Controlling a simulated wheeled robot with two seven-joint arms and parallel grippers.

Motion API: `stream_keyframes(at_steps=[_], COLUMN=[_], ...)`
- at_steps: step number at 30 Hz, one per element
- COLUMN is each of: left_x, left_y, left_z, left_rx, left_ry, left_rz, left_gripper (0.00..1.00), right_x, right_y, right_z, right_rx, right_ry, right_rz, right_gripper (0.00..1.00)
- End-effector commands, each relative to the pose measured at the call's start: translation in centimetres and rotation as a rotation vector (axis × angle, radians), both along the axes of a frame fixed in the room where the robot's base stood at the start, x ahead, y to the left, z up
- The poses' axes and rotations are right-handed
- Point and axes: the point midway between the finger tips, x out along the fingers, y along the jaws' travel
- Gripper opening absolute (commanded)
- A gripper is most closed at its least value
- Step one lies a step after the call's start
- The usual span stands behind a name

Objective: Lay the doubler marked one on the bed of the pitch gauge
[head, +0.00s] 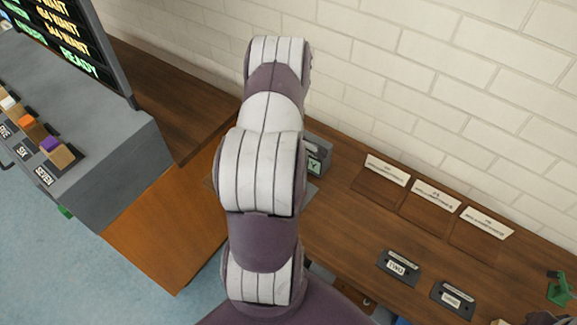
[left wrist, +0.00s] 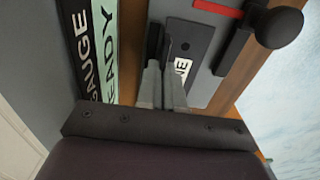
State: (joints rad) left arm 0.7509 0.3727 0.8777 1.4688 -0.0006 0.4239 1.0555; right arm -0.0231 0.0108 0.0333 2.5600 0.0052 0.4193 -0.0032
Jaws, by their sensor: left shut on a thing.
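The doubler marked one (left wrist: 190,43) is a dark plate with a hole and a white label, of which "NE" shows in the left wrist view. My left gripper (left wrist: 165,72) is shut on its edge. The doubler is over the grey bed of the pitch gauge (left wrist: 207,84); I cannot tell whether it touches. In the head view my left arm hides the gripper, the doubler and most of the pitch gauge (head: 318,160).
A black ball-ended lever (left wrist: 278,27) and a red strip (left wrist: 218,8) are beside the doubler. Doublers marked two (head: 398,267) and apparently three (head: 453,299) lie on the wooden bench (head: 345,240). Label cards (head: 387,170) stand along the brick wall. A green fixture (head: 560,289) is far right.

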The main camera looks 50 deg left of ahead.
Motion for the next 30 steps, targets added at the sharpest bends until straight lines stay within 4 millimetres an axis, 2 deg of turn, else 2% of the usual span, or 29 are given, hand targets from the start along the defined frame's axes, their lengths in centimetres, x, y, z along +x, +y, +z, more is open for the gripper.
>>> stream_keyframes(at_steps=[15, 16, 18, 27, 30], left_x=[0.1, 0.0, 0.0, 0.0, 0.0], left_y=[0.0, 0.0, 0.0, 0.0, 0.0], left_z=[-1.1, -1.2, -1.2, -1.1, 0.0], left_rx=[0.001, 0.0, 0.0, 0.0, 0.0], left_ry=[-0.002, -0.001, -0.001, 0.0, -0.001], left_rz=[0.0, 0.0, 0.0, 0.0, 0.0], left_gripper=[0.0, 0.16, 0.31, 0.31, 0.31], right_x=[0.0, 0.0, 0.0, 0.0, 0.0], right_y=[0.0, 0.0, 0.0, 0.0, 0.0], right_z=[-0.7, -0.7, -0.7, -0.6, 0.1], right_rx=[0.0, 0.0, 0.0, 0.0, 0.0], right_ry=[0.0, 0.0, 0.0, 0.0, 0.0], right_rz=[0.0, 0.0, 0.0, 0.0, 0.0], right_gripper=[0.43, 0.43, 0.43, 0.43, 0.43])
